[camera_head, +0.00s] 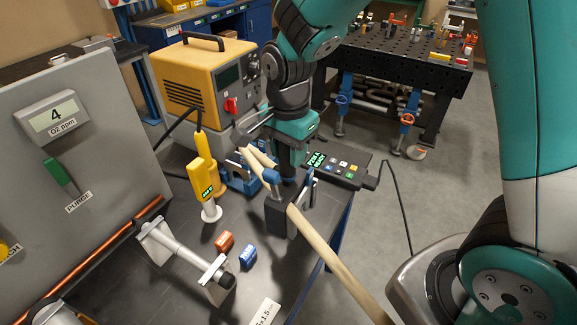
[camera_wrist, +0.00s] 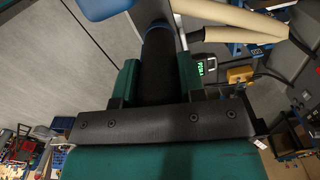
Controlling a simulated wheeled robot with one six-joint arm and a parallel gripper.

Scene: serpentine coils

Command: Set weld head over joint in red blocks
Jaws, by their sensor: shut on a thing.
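My gripper (camera_head: 289,172) hangs above the dark bench. In the wrist view, my gripper (camera_wrist: 158,88) has its two green-sided jaws closed on a black cylinder, which appears to be part of the weld head (camera_wrist: 158,62). In the head view, the weld head (camera_head: 278,215) is a dark body with blue parts, held off to the right of the blocks. A red block (camera_head: 224,243) and a blue block (camera_head: 247,257) lie on the bench. A metal tube (camera_head: 178,245) in clamps stands left of them. I cannot make out a joint inside red blocks.
A beige hose (camera_head: 335,262) runs down right from the weld head. A yellow handheld device (camera_head: 203,178) stands upright behind the blocks. A yellow power unit (camera_head: 205,80) and control pad (camera_head: 335,168) sit farther back. A grey panel (camera_head: 85,150) rises at left.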

